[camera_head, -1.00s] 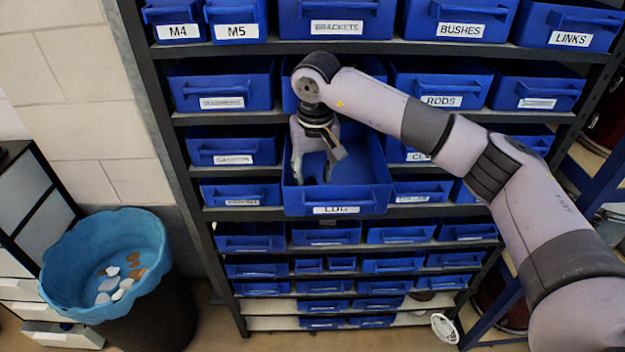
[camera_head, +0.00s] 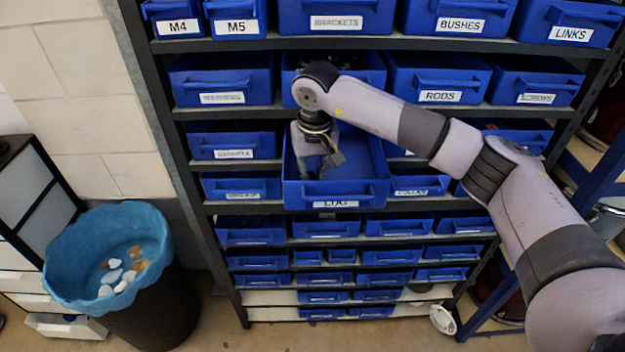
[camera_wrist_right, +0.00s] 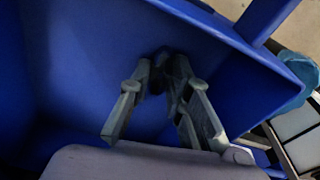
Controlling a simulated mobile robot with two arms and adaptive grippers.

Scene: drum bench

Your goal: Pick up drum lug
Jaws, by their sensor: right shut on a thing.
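The open blue bin labelled LUG (camera_head: 350,193) is pulled out of the rack. My right gripper (camera_head: 316,172) reaches down into its left part. In the right wrist view my right gripper (camera_wrist_right: 161,72) has its fingertips close together near the bin floor (camera_wrist_right: 85,70). A small dark thing, apparently the drum lug (camera_wrist_right: 157,86), shows between the fingertips; its shape is mostly hidden by them. In the head view the lug cannot be made out. My left gripper is not in view.
The bin's walls stand close around my right gripper. Rows of blue bins such as BRACKETS (camera_head: 336,20) and RODS (camera_head: 438,82) fill the rack above and beside it. A blue-lined waste bin (camera_head: 75,235) with scraps stands at the lower left.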

